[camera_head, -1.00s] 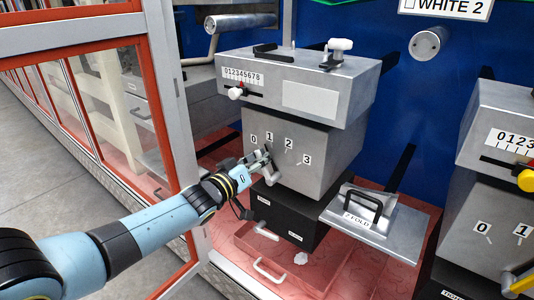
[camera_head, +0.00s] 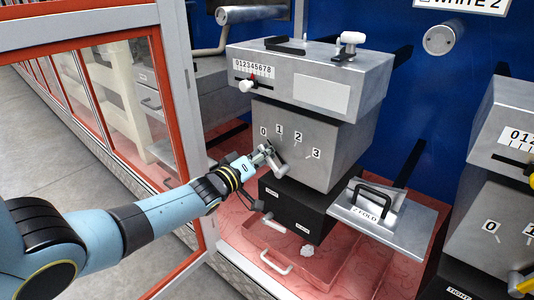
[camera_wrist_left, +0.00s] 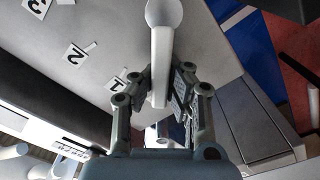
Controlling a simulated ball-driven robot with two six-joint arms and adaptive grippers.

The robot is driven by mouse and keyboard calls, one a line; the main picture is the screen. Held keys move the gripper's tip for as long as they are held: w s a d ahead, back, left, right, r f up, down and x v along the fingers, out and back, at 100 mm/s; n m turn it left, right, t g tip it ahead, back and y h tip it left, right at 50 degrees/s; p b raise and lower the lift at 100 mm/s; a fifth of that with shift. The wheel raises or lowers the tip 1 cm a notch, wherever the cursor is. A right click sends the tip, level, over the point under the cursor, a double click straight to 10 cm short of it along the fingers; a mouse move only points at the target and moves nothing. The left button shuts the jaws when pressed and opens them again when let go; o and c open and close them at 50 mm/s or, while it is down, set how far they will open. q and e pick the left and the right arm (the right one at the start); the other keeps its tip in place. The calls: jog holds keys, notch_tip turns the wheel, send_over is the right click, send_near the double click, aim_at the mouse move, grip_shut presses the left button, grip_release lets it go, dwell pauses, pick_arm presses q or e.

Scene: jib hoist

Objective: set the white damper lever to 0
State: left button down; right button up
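The white damper lever (camera_head: 279,165) is on the front of the grey box (camera_head: 335,160), below the number plates 0, 1, 2 and 3. From its hub it slants up and left toward the 0 plate (camera_head: 263,130). My left gripper (camera_head: 267,149) is at its free end. In the left wrist view the lever (camera_wrist_left: 161,60) runs down from its round hub between the two close-set fingers of my left gripper (camera_wrist_left: 165,88), which look shut on it. The 1 plate (camera_wrist_left: 119,84) is beside the left finger; the 0 plate is hidden there. My right gripper is not in view.
Above the lever is a slider with a white knob (camera_head: 246,86) on a number scale. A grey tray with a black handle (camera_head: 372,199) juts out to the right. A similar unit with yellow controls is at the right edge.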

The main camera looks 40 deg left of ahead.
pick_arm(q)
jog(key=shift+s+f, duration=0.2)
jog(key=shift+f, duration=0.2)
jog(key=c, duration=1.4)
grip_release()
jog(key=shift+s+a+r, duration=0.1)
jog(key=shift+s+r, duration=0.1)
jog(key=shift+r, duration=0.05)
jog(key=shift+o, duration=0.6)
jog(key=shift+w, duration=0.15)
jog(key=s, duration=1.2)
jog(key=shift+a, duration=0.45)
